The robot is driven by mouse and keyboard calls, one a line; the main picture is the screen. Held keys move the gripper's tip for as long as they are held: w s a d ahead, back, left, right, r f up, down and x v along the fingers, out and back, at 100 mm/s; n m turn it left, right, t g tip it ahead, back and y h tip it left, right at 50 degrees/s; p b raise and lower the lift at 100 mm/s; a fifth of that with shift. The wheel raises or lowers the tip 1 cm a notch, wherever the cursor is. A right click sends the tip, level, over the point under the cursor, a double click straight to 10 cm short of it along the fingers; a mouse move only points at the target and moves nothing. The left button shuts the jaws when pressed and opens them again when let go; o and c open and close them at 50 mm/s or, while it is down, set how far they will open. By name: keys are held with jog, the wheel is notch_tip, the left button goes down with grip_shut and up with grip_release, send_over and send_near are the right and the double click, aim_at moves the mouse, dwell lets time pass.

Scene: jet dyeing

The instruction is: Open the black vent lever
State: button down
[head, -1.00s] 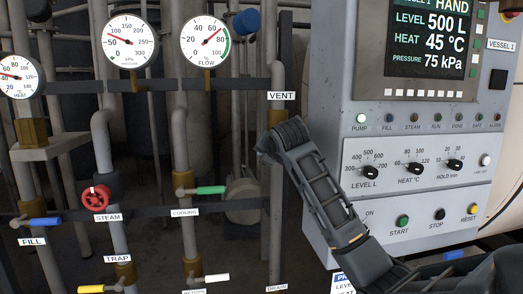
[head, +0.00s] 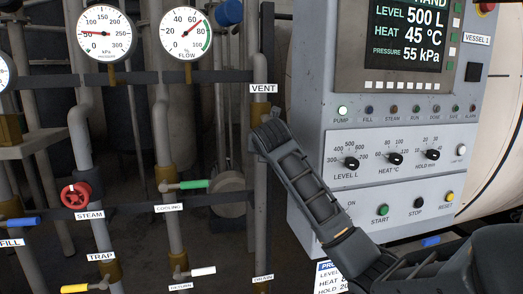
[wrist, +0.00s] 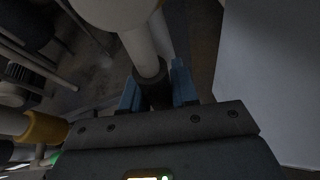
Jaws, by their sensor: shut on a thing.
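The vent lever sits below the VENT label (head: 263,88) on a vertical pipe; in the head view my gripper's end hides it. In the wrist view the black lever (wrist: 156,94) shows between my two blue fingers, at the foot of a pale pipe. My gripper (wrist: 156,88) is shut on it. In the head view my forearm rises from the lower right to the vent pipe. A brass fitting (head: 260,111) shows just above my gripper's end. The lever's exact angle cannot be told.
The control panel (head: 385,180) stands close to the right of my arm; its screen (head: 411,36) reads 55 kPa. To the left are the red steam wheel (head: 76,195), green cooling lever (head: 194,184), white return lever (head: 203,271) and two gauges.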

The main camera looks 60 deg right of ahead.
jog(key=c, duration=0.9)
grip_release()
jog(key=shift+c, duration=0.2)
jog(key=v, duration=0.7)
jog(key=shift+s+a, duration=0.2)
jog(key=shift+a, duration=0.1)
jog(key=shift+r, duration=0.15)
